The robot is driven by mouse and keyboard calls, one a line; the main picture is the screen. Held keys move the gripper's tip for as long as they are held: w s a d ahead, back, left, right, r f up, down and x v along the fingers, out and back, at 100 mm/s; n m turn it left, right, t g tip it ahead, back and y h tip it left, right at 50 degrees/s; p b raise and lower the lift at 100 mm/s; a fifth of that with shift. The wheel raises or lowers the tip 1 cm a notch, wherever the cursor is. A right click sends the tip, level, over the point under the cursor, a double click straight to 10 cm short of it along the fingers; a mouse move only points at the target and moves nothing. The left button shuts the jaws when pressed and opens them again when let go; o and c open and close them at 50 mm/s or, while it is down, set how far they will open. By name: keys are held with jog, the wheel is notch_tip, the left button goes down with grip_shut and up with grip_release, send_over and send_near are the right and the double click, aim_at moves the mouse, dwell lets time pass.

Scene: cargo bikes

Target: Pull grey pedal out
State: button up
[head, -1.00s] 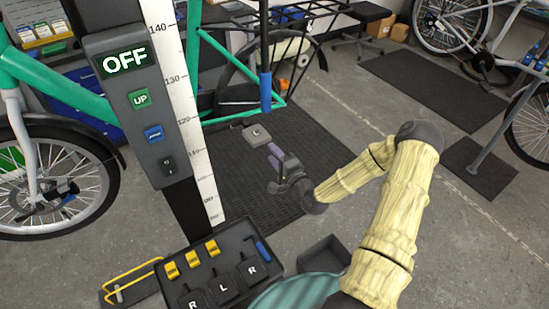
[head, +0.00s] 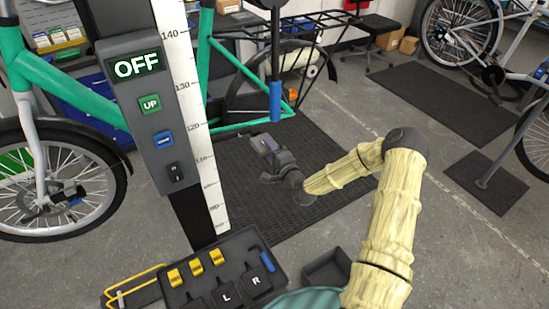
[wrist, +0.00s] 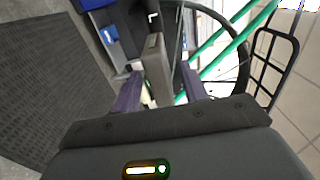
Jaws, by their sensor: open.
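A grey block, which looks like the grey pedal (wrist: 156,68), stands between my two purple finger pads in the wrist view, with gaps on both sides. In the head view it is mostly merged with my fingers and hard to make out. My gripper (head: 266,151) is open over the dark mat, below the green bike frame (head: 240,126). In the wrist view my gripper (wrist: 160,92) has its fingers on either side of the block. I cannot tell whether either finger touches it.
The lift post with its OFF panel (head: 150,115) and ruler stands left of my arm. In front are a dark tray (head: 205,262) with L and R pieces and yellow clips, and a small empty bin (head: 326,270). The dark mat (head: 325,150) has bare room on the right.

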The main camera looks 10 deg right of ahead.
jog(key=shift+x, duration=0.95)
grip_shut()
jog(key=v, duration=0.7)
jog(key=shift+s, duration=0.35)
dwell(1.9)
dwell(0.5)
jog(key=s+f+m+h+p, duration=0.2)
jog(key=s+f+m+h, duration=0.1)
jog(key=s+f+h, duration=0.2)
notch_tip(320, 180, down, 3)
jog(key=s+a, duration=0.1)
jog(key=s, duration=0.1)
jog(key=shift+s+m+t+h, duration=0.3)
jog(key=shift+t, duration=0.1)
